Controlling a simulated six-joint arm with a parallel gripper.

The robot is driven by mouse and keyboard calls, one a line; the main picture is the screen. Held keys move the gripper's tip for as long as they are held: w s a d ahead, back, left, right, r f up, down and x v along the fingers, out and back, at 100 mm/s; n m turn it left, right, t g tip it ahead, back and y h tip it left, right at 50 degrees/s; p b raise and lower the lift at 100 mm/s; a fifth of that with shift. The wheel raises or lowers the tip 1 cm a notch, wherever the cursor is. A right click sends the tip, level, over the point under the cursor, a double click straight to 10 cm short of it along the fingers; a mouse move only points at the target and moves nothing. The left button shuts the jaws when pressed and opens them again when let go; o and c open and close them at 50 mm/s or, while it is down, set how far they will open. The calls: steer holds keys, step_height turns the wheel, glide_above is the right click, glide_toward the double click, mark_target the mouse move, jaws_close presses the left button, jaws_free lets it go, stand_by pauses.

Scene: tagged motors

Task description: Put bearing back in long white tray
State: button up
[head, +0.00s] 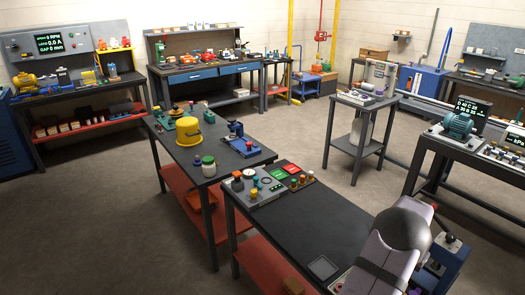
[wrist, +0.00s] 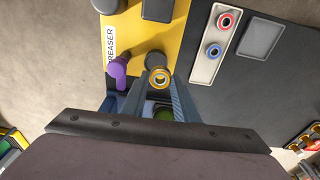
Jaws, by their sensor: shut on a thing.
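A gold-rimmed bearing (wrist: 159,77) with a pale inner ring sits between the fingertips of my gripper (wrist: 158,90) in the wrist view. The gripper is shut on it. The long white tray (wrist: 206,68) lies to the right of the gripper, apart from it. It holds a red-ringed bearing (wrist: 227,20) and a blue-ringed bearing (wrist: 214,50). The tray's near end looks bare. In the head view my arm covers the lower right, and the gripper and held bearing are hidden.
A yellow plate labelled GREASER (wrist: 120,20) lies beyond and left of the gripper, with a purple-handled item (wrist: 118,68) and dark round parts. A grey square pad (wrist: 262,38) lies right of the tray. The dark bench top (head: 305,225) has clear room.

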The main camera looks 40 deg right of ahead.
steer(key=w+a+r+n+t, duration=0.15)
steer(key=w+a+n, duration=0.75)
steer(key=w+a, duration=1.55)
steer(key=w+a+r+n+y, duration=0.15)
steer(key=a+n, duration=0.75)
steer(key=a, duration=2)
steer(key=w+d+f+m+b, duration=0.1)
steer(key=w+d+m+b, duration=0.2)
steer(key=d, duration=1.2)
steer(key=w+d+m+b, duration=0.2)
steer(key=d+m, duration=0.2)
steer(key=d, duration=1.2)
steer(key=s+d+m+h+b, duration=0.1)
steer(key=s+d+m+b, duration=0.15)
steer(key=s+d, duration=0.9)
steer(key=s+d+m+b, duration=0.1)
steer(key=s+d+m, duration=0.2)
steer(key=s+d, duration=0.8)
steer(key=shift+g, duration=0.45)
steer(key=shift+w+d+f+p, duration=0.4)
steer(key=shift+w+d+f, duration=0.1)
steer(key=shift+f, duration=1.25)
steer(key=shift+w+d+f+p, duration=0.35)
steer(key=shift+w+d+f, duration=0.1)
steer(key=shift+f, duration=1.3)
steer(key=shift+w+d+f+p, duration=0.4)
steer(key=shift+w+f, duration=0.1)
steer(key=shift+f, duration=1.35)
